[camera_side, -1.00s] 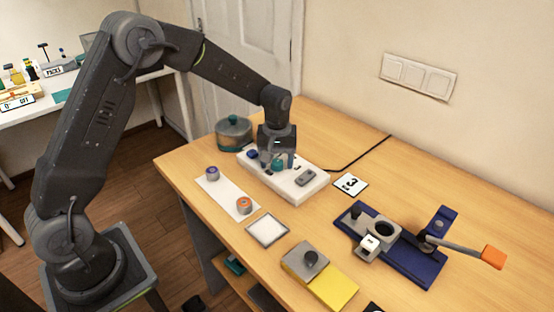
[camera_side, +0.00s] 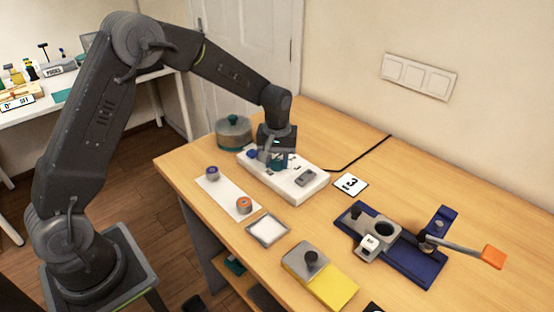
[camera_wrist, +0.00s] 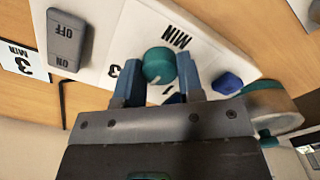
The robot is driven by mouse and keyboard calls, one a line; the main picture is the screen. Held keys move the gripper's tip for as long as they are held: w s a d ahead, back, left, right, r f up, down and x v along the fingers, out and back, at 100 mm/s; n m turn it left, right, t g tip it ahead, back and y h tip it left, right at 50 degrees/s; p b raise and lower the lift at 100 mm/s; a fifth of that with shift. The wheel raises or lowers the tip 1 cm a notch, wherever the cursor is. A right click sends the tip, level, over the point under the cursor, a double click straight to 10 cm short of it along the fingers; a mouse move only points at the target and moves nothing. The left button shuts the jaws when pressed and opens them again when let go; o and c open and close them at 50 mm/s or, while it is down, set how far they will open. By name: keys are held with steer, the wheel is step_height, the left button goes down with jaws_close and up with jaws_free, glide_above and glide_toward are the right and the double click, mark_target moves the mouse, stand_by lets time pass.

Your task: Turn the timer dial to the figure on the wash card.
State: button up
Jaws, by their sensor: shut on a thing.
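The teal timer dial (camera_wrist: 158,62) sits on a white panel (camera_wrist: 95,22) and has a white mark on its rim. My gripper (camera_wrist: 160,76) is shut on the dial, one blue finger on each side. In the side view, my gripper (camera_side: 277,162) is down over the panel (camera_side: 300,191) and partly hides the dial. A printed 3 shows beside the left finger in the wrist view, with MIN beyond the dial; other markings are covered. The wash card (camera_side: 350,184) shows a 3 and lies flat right of the panel; it also shows in the wrist view (camera_wrist: 20,60).
The panel carries a grey ON/OFF switch (camera_wrist: 66,40) and a blue knob (camera_wrist: 228,82). A teal-lidded pot (camera_side: 234,132) stands close behind it. A white strip with two knobs (camera_side: 226,194) lies in front. A blue lever fixture (camera_side: 410,255) stands at right.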

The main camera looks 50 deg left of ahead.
mark_target(277, 161)
steer(key=m, duration=0.4)
steer(key=shift+m, duration=2.5)
steer(key=o, duration=0.9)
step_height(277, 161, up, 14)
steer(key=shift+f, duration=0.1)
